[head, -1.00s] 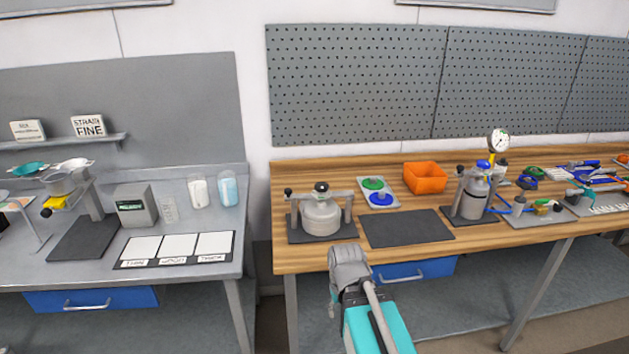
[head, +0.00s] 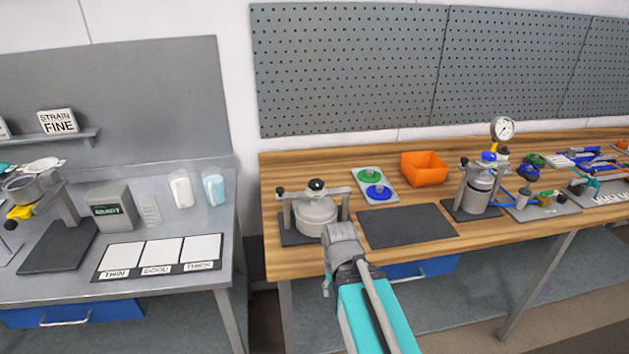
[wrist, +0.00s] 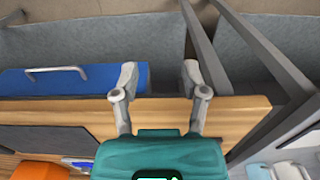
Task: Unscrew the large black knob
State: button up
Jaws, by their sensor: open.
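A lidded grey pot (head: 316,215) sits in a clamp frame on a dark plate at the left of the wooden bench. A black knob (head: 317,184) tops its middle, and a smaller black knob (head: 281,191) shows at the left end of its crossbar. I cannot tell for sure which knob the task means. My gripper (head: 330,268) is in front of the pot, near the bench's front edge, and touches neither knob. In the wrist view my gripper (wrist: 160,76) has its two fingers spread with nothing between them. The pot and knobs are out of the wrist view.
A dark mat (head: 406,226) lies right of the pot. Behind are a tray with green and blue discs (head: 374,185) and an orange bin (head: 424,168). A gauge vessel (head: 479,190) stands farther right. A grey bench (head: 215,279) is at left, across a gap.

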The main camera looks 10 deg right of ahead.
jog(key=o, duration=0.4)
jog(key=shift+w+d, duration=0.1)
jog(key=shift+d, duration=0.05)
jog(key=shift+c, duration=0.2)
jog(key=shift+o, duration=1.1)
jog(key=shift+w+r, duration=0.1)
jog(key=shift+r, duration=0.1)
jog(key=shift+w+r+m+p, duration=0.2)
jog(key=shift+r+m+p, duration=0.1)
jog(key=shift+m+p, duration=0.15)
notch_tip(320, 180, up, 28)
jog(key=m+p, duration=2.8)
jog(key=m, duration=0.2)
send_over(316, 182)
jog(key=shift+f, duration=0.1)
jog(key=shift+f, duration=0.1)
notch_tip(316, 182, down, 14)
jog(key=b, duration=1.4)
jog(key=shift+r, duration=0.2)
